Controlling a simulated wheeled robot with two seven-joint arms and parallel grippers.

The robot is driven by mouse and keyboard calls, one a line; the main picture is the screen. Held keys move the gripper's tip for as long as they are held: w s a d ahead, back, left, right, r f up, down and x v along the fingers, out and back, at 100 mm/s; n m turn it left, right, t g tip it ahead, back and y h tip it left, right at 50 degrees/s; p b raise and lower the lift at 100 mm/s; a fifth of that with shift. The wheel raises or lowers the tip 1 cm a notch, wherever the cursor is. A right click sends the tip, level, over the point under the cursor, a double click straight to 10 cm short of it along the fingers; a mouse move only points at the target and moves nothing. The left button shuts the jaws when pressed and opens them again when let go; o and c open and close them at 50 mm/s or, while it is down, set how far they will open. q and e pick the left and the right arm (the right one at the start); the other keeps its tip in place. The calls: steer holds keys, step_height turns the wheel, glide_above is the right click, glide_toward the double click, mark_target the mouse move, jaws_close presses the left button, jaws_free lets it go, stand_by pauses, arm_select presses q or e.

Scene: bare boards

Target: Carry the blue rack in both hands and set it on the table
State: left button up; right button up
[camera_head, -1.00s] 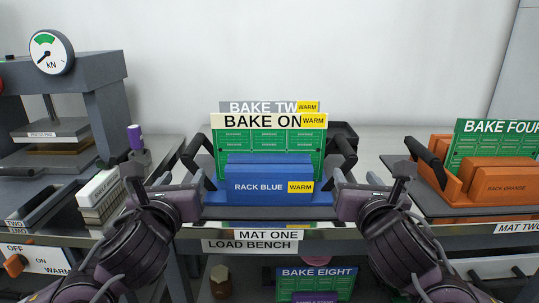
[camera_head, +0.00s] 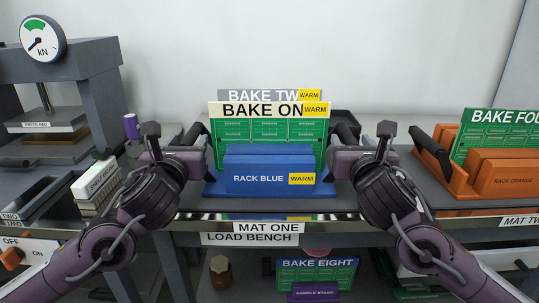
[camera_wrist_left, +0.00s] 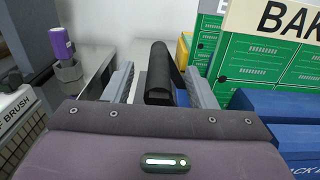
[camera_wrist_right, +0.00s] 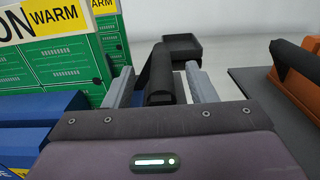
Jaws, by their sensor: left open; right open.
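The blue rack (camera_head: 258,180), labelled RACK BLUE with a yellow WARM tag, stands on the load bench (camera_head: 205,226) at mat one. It holds green boards signed BAKE ONE (camera_head: 262,110) and BAKE TWO (camera_head: 258,95). A black handle rises at each side. My left gripper (camera_head: 198,148) is open, its fingers either side of the left handle (camera_wrist_left: 158,72) in the left wrist view. My right gripper (camera_head: 342,150) is open, its fingers either side of the right handle (camera_wrist_right: 161,75) in the right wrist view. Whether the fingers touch the handles I cannot tell.
A press with a kN gauge (camera_head: 43,38) stands at the left. An orange rack (camera_head: 510,181) stands right. A dark bin (camera_head: 345,122) is behind. BAKE EIGHT (camera_head: 318,265) is below.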

arm_select(q)
steer(key=shift+w, duration=0.8)
arm_select(e)
steer(key=shift+w, duration=0.8)
arm_select(q)
steer(key=shift+c, duration=0.2)
arm_select(e)
steer(key=shift+c, duration=0.3)
arm_select(q)
jaws_close()
arm_select(e)
jaws_close()
steer(key=shift+d, duration=0.1)
arm_select(q)
steer(key=shift+a+r, duration=0.1)
steer(key=shift+r, duration=0.1)
arm_select(e)
steer(key=shift+r, duration=0.2)
